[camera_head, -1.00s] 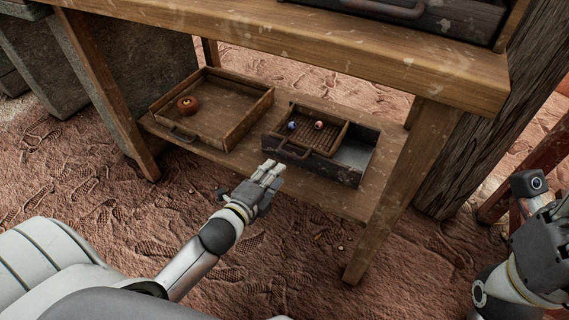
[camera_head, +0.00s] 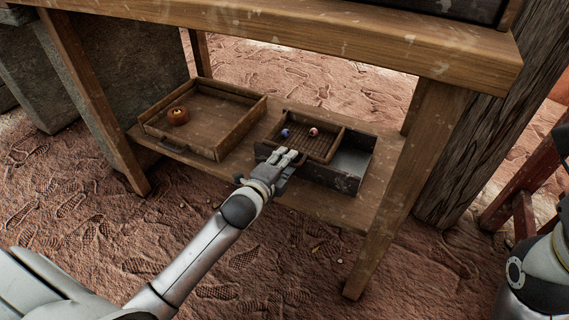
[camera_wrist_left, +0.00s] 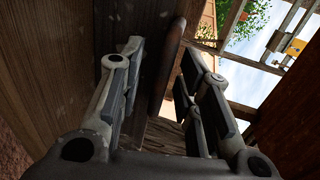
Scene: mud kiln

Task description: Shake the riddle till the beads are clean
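The riddle (camera_head: 328,151), a small wooden frame with a mesh bottom, sits over the left part of a dark metal-like box (camera_head: 352,180) on the low shelf. A blue bead (camera_head: 285,133) and a pinkish bead (camera_head: 313,132) lie in it. My left gripper (camera_head: 289,156) is at the riddle's front side. In the left wrist view, its two fingers (camera_wrist_left: 160,62) stand apart, on either side of a brown bar-like handle (camera_wrist_left: 172,70), with a gap showing. The fingers hide most of that handle in the head view. My right gripper is out of view.
A wooden tray (camera_head: 235,140) with a front handle and a small orange-brown ring-shaped thing (camera_head: 178,116) stands left on the shelf (camera_head: 335,208). The thick tabletop (camera_head: 300,40) hangs above. A table leg (camera_head: 405,190) stands to the right. The box's right part is empty.

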